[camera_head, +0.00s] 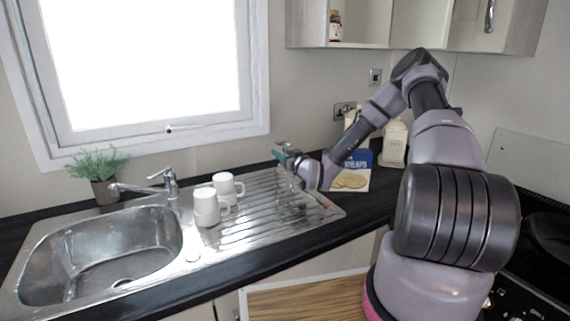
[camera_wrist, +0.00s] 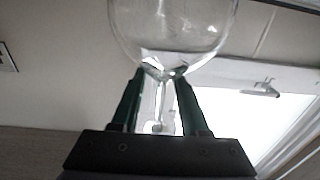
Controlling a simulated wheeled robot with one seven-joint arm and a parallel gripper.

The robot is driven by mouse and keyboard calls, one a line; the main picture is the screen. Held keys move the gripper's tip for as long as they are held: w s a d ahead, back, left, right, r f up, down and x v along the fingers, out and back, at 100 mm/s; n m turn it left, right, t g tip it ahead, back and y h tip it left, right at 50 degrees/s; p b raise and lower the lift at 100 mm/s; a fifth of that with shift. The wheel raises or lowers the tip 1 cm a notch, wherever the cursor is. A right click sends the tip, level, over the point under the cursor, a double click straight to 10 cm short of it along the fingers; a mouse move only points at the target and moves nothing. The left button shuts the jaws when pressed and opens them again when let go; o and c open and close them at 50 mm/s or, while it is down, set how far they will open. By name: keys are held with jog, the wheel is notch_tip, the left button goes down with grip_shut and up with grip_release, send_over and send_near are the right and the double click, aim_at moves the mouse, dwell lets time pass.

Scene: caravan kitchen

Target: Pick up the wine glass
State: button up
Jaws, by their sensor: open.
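The clear wine glass (camera_wrist: 172,28) fills the top middle of the wrist view. Its round bowl is above the fingertips and its stem runs down between the two green-black fingers. My gripper (camera_wrist: 160,78) is open, with one finger on each side of the stem. I cannot tell whether either finger touches it. In the head view my gripper (camera_head: 284,154) is over the far right part of the draining board (camera_head: 262,212); the glass is too faint to make out there.
White mugs (camera_head: 207,207) stand on the draining board left of my gripper. A wraps packet (camera_head: 353,172) and a pale container (camera_head: 393,145) stand behind and to the right. The sink (camera_head: 60,262), tap (camera_head: 165,180) and potted plant (camera_head: 103,190) are at left.

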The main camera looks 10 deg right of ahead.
jog(key=shift+w+a, duration=0.15)
jog(key=shift+w, duration=0.2)
grip_shut()
dwell(1.2)
